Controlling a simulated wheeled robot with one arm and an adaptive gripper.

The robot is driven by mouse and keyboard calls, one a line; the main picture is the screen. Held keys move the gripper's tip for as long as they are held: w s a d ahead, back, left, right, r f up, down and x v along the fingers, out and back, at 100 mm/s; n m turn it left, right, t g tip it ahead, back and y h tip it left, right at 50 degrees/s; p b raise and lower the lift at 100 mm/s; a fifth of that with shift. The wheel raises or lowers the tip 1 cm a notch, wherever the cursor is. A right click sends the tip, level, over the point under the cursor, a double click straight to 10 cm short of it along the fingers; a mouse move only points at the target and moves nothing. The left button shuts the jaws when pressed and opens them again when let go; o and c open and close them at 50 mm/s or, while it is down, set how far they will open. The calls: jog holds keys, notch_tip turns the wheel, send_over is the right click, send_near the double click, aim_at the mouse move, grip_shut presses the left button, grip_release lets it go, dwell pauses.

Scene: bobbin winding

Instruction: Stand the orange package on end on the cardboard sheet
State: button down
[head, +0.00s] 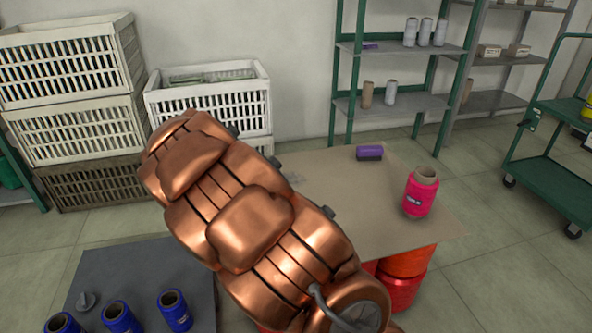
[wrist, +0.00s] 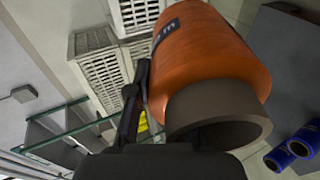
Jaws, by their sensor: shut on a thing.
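The orange package (wrist: 208,60) is a wound cone on a grey-brown tube. It fills the upper right of the wrist view, with the open tube end toward the camera. My gripper (wrist: 141,95) is shut on it; a dark finger lies along its left side. In the head view my copper arm hides the gripper and the held package. The cardboard sheet (head: 337,222) lies flat on top of red and orange packages at the centre right, partly behind my arm. No contact between the held package and the sheet shows.
Blue packages (head: 174,311) stand on a dark grey surface (head: 140,270) at front left. White crates (head: 207,108), shelves and a green cart (head: 555,190) stand around.

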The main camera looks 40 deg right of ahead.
jog(key=s+d+m+g+y+p, duration=0.1)
jog(key=s+d+m+g+y, duration=0.1)
jog(key=s+d+m+g, duration=0.75)
jog(key=s+d+m+g+y+p, duration=0.25)
jog(key=s+d, duration=0.35)
jog(key=s, duration=0.8)
notch_tip(320, 180, down, 7)
jog(key=b, duration=0.4)
jog(key=shift+m+t, duration=0.3)
jog(key=shift+s+r+h, duration=0.1)
jog(key=shift+h, duration=0.15)
notch_tip(320, 180, down, 5)
dwell(0.4)
